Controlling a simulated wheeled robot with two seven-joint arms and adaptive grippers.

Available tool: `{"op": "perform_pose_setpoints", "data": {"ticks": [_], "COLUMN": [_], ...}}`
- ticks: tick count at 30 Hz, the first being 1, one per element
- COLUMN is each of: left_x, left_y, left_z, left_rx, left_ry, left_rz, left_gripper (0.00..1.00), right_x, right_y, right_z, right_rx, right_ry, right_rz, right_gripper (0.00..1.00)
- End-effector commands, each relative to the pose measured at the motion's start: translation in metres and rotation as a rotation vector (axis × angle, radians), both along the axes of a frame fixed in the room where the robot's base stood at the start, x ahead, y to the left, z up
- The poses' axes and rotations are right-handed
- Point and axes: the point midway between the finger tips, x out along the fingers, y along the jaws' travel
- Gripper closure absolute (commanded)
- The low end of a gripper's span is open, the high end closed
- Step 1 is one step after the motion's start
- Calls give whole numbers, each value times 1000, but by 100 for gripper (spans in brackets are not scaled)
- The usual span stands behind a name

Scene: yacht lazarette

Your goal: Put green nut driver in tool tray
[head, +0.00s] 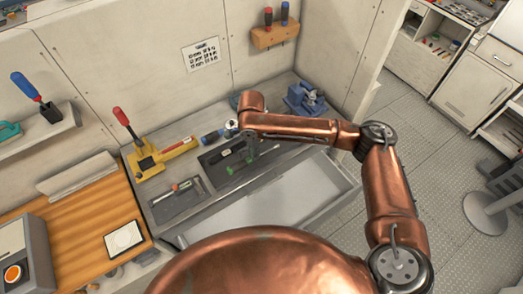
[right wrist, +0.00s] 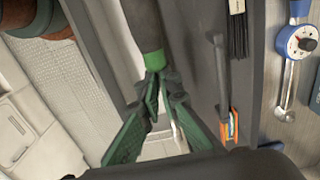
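The green nut driver (head: 236,168) has a dark handle with a green collar, and it also shows in the right wrist view (right wrist: 149,55). My right gripper (head: 251,153) reaches in from the right over the bench. In the right wrist view its green-padded fingers (right wrist: 161,84) come together at the driver's green collar end and appear shut on it. The part between the fingers is mostly hidden. A dark grey tray (head: 207,160) on the bench, holding a black tool, lies beside and behind the gripper. My left gripper is not in view.
A blue vise (head: 304,99) stands at the back corner. A pale, empty recess (head: 275,200) lies in front of the tray. Walls close the back.

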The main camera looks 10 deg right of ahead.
Motion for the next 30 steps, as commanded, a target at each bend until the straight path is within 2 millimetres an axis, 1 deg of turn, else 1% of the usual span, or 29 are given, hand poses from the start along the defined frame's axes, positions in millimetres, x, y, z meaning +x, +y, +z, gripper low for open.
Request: {"op": "perform_pose_setpoints", "data": {"ticks": [1,4,9,12,17,20,27,30], "left_x": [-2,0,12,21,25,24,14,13], "left_y": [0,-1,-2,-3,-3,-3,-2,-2], "left_z": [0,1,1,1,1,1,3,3], "left_rx": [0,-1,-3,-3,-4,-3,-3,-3], "left_ry": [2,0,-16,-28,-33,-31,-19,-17], "left_rz": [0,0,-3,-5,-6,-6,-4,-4], "left_gripper": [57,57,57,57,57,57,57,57], "right_x": [11,31,51,60,67,70,71,71], "right_y": [-8,-22,-36,-42,-46,-48,-49,-48], "right_z": [-5,-15,-47,-59,-68,-73,-103,-105], "right_rx": [-1,-2,-1,0,1,1,0,1], "right_ry": [0,-1,2,0,-1,-1,-1,-2], "right_rz": [-6,-7,-4,-2,-1,0,1,1], "right_gripper": [100,100,100,100,100,100,100,100]}}
